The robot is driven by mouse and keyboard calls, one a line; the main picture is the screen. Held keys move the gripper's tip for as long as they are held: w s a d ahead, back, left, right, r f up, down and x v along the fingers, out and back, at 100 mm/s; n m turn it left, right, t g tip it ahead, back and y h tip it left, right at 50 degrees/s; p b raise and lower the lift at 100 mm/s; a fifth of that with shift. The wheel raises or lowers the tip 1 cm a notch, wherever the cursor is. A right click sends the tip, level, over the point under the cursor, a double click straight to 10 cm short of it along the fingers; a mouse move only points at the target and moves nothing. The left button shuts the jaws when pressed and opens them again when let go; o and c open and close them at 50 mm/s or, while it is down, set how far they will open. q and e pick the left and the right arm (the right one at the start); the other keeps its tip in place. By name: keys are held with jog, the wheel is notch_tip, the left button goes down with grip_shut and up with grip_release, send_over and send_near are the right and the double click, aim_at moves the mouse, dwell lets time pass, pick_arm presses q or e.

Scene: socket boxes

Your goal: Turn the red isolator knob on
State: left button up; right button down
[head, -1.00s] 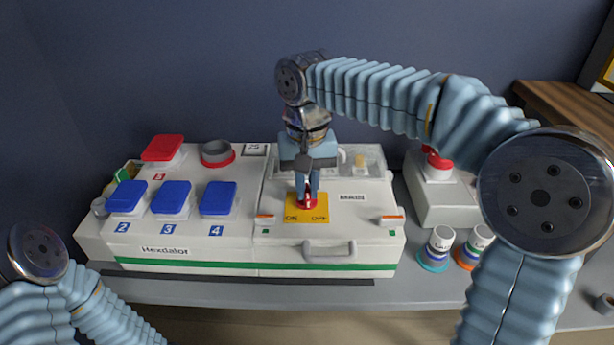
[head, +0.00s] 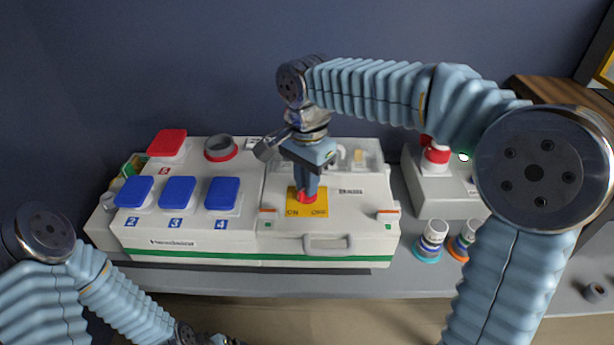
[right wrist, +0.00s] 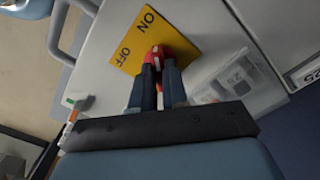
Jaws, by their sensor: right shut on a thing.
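The red isolator knob (head: 307,197) sits on a yellow plate (head: 320,208) marked ON on the left and OFF on the right, on the white socket box. My right gripper (head: 307,190) reaches down from above and is shut on the knob. In the right wrist view the two fingertips (right wrist: 158,68) grip the red knob (right wrist: 158,54), which has a pale mark, in front of the yellow plate (right wrist: 137,42). The fingers hide part of the knob, so its exact setting is hard to read. Only part of my left arm shows at the lower left; its gripper cannot be made out.
Blue lidded sockets (head: 177,193) and a red lidded one (head: 167,143) stand left of the plate. A handle (head: 328,243) is on the box front. A grey box with a red button (head: 435,157) and two small containers (head: 430,240) stand to the right.

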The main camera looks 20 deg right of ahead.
jog(key=shift+m, duration=0.6)
jog(key=c, duration=1.1)
grip_release()
jog(key=shift+c, duration=0.2)
notch_tip(320, 180, up, 14)
jog(key=p, duration=0.2)
jog(key=shift+f, duration=0.15)
